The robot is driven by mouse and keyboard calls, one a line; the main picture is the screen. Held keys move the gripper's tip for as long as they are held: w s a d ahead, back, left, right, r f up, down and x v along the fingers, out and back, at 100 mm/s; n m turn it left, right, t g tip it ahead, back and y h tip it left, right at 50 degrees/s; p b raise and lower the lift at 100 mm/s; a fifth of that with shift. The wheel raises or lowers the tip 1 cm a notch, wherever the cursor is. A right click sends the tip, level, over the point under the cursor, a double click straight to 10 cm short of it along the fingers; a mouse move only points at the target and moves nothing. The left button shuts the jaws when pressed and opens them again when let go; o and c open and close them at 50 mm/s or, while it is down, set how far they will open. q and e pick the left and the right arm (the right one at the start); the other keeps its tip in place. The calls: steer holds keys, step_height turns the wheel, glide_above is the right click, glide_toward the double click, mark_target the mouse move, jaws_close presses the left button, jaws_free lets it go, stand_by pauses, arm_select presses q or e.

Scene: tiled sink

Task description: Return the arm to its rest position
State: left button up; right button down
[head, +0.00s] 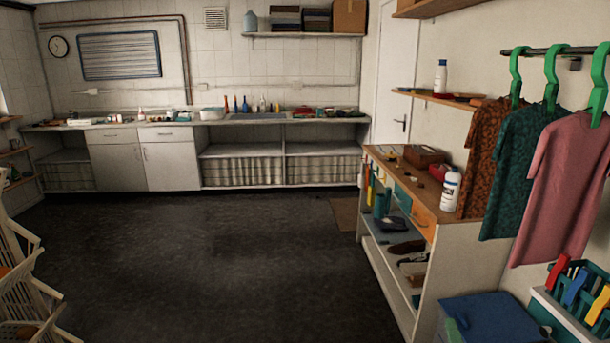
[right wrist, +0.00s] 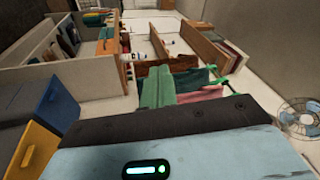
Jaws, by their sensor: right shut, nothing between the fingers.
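Neither of my grippers shows in the head view. In the right wrist view, my right gripper (right wrist: 180,120) fills the bottom as a dark bar with screws on a pale blue housing with a green light. It is shut with nothing held. My left gripper is in neither view.
Shirts, one pink (head: 561,185), hang on green hangers at right. Below are an open shelf unit (head: 395,290) with a white bottle (head: 450,190), a blue lid (head: 490,318) and a crate. White racks (head: 20,265) stand at left. The dark floor (head: 200,265) between is clear.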

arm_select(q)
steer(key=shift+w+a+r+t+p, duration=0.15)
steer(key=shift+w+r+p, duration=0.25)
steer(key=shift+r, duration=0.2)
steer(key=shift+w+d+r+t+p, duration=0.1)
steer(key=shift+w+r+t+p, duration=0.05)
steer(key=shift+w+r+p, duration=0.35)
arm_select(e)
steer(key=s+a+f+n+g+y, duration=0.1)
steer(key=s+f+n+g, duration=0.3)
steer(key=s+f, duration=0.5)
steer(key=s+a+f+n+g+y, duration=0.1)
steer(key=s+a+f+n+g, duration=0.3)
steer(key=s+f+n, duration=0.4)
steer(key=s+a+f+n+g+y, duration=0.1)
steer(key=s+a+f+n+g, duration=0.2)
steer(key=s, duration=1.4)
step_height(320, 180, down, 7)
steer(key=n+g, duration=0.1)
steer(key=n, duration=0.2)
steer(key=shift+a+f+y, duration=0.15)
steer(key=shift+f+y, duration=0.05)
steer(key=shift+y, duration=0.2)
